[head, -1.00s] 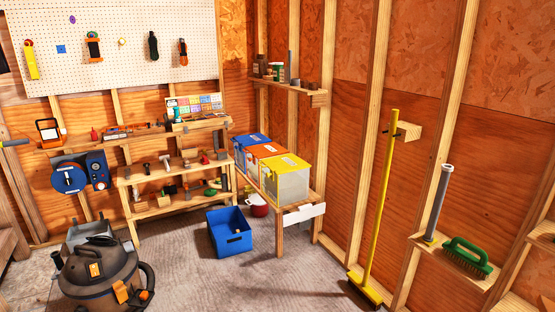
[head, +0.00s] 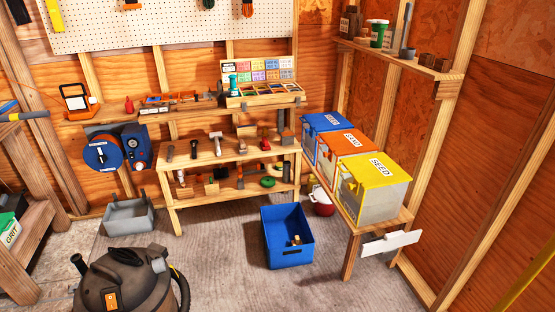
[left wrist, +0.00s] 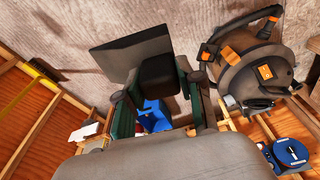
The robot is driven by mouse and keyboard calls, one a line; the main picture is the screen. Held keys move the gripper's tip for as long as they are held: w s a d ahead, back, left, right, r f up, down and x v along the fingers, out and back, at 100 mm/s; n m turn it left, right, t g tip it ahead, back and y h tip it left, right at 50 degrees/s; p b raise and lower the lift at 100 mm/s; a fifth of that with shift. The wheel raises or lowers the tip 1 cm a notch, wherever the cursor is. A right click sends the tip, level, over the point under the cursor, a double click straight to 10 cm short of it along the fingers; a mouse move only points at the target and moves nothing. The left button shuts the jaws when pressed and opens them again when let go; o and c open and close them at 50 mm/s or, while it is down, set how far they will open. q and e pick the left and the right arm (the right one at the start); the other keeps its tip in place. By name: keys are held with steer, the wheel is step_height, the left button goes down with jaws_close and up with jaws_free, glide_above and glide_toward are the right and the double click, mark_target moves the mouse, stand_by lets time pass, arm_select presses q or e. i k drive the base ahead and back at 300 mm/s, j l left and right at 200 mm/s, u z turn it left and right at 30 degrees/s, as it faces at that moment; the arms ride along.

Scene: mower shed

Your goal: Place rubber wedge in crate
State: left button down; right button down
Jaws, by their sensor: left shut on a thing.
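The dark rubber wedge (left wrist: 132,55) is held between the fingers of my left gripper (left wrist: 160,85) in the left wrist view. Its broad flat face shows, with a blacker part by the fingers. The blue open crate (head: 288,250) stands on the floor in the middle of the head view, with something small inside. A blue piece of it also shows in the left wrist view (left wrist: 154,118), partly hidden behind the gripper and wedge. The wedge appears apart from the crate. Neither gripper shows in the head view.
A shop vacuum (head: 125,285) stands at front left, near a grey bin (head: 129,217). A workbench (head: 215,155) with tools is behind the crate. A low shelf (head: 400,222) with lidded boxes is to its right. Floor in front of the crate is clear.

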mark_target(280, 241)
steer(key=i+j+z, duration=0.25)
steer(key=i+z, duration=0.15)
steer(key=i, duration=0.3)
steer(key=i+j+z, duration=0.4)
steer(key=i, duration=0.25)
steer(key=i+j+z, duration=0.4)
steer(key=i+j, duration=0.15)
steer(key=j, duration=0.1)
